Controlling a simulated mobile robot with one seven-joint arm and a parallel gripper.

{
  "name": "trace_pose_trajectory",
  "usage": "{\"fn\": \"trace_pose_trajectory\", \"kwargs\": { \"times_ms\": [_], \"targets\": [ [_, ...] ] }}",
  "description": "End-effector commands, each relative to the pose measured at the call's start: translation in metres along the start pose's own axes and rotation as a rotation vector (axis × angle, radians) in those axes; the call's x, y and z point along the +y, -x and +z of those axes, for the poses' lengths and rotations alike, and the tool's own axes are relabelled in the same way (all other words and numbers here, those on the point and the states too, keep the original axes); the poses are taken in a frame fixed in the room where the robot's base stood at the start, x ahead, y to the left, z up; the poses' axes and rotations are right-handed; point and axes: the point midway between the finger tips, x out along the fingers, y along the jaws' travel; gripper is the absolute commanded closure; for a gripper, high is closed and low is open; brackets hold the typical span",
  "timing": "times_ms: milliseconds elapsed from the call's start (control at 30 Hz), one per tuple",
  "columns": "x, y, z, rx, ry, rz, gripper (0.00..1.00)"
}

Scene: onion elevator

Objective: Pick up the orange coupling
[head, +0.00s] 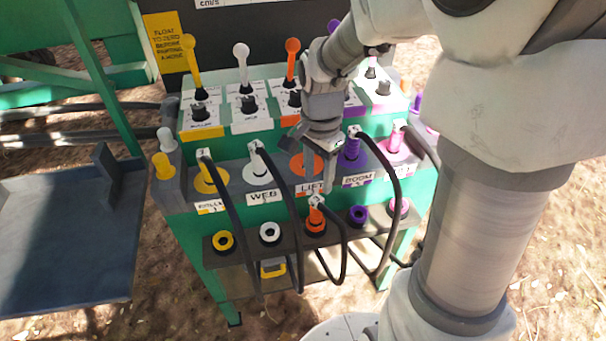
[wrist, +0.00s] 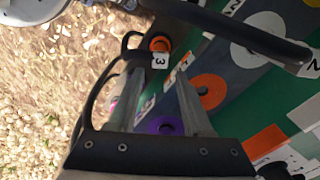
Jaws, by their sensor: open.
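The orange coupling (head: 316,212) stands upright in the front lower shelf, with a white "3" tag on top and a black hose running from it. In the wrist view the coupling (wrist: 160,44) shows just beyond my fingertips, its tag facing me. My gripper (head: 330,160) is open and empty, pointing down above and behind the coupling, near the orange LIFT port (head: 303,170). In the wrist view my gripper (wrist: 161,75) has its two fingers apart, with the coupling past the gap and not between them. The LIFT port (wrist: 208,92) lies right of the fingers.
The lower shelf (head: 245,255) has empty yellow, white and purple holders. Levers stand behind. A dark platform (head: 70,240) is at left.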

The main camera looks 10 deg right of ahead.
Motion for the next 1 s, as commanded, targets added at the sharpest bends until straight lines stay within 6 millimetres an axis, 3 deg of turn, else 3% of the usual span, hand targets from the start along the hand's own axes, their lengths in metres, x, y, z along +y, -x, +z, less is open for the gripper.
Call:
{"fn": "trace_pose_trajectory", "kwargs": {
  "times_ms": [33,200,467,800,1000],
  "targets": [
    [0.001,-0.017,0.001,-0.003,0.001,0.004,0.5],
    [0.0,-0.048,0.001,-0.002,0.001,0.002,0.5],
    [0.0,-0.067,0.0,0.0,0.001,0.0,0.5],
    [0.001,-0.116,0.001,-0.002,0.001,0.002,0.5],
    [0.0,-0.121,0.0,0.0,0.001,-0.001,0.5]
  ]
}}
